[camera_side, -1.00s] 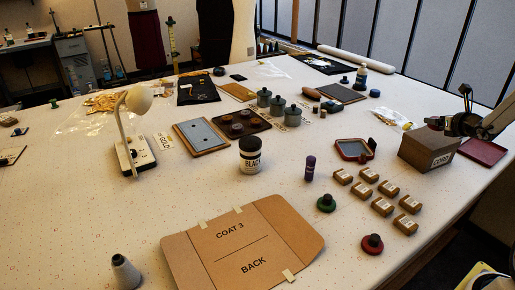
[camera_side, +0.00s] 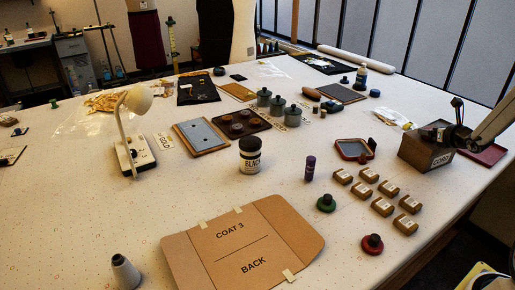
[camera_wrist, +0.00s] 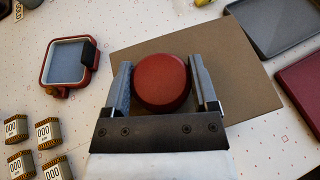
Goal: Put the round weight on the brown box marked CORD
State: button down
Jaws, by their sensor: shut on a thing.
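The round weight (camera_wrist: 162,82) is a dark red disc in the wrist view. My gripper (camera_wrist: 160,80) is shut on it, with one grey finger on each side. Below it is the flat top of the brown box (camera_wrist: 240,65). In the side view, the box marked CORD (camera_side: 425,155) stands near the right table edge, and my gripper (camera_side: 436,134) is low over its top. The weight is mostly hidden by the gripper there. I cannot tell whether it touches the box.
A red tray (camera_side: 492,153) lies right of the box. A red-rimmed dish (camera_side: 352,150) lies to its left. Several small brown blocks (camera_side: 383,207) stand in front, with a green knob (camera_side: 326,203) and red knob (camera_side: 372,244) beside them.

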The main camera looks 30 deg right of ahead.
dwell(0.3)
grip_release()
jog(key=shift+f, duration=0.1)
jog(key=v, duration=0.7)
jog(key=shift+s, duration=0.25)
jog(key=shift+a, duration=0.1)
dwell(0.4)
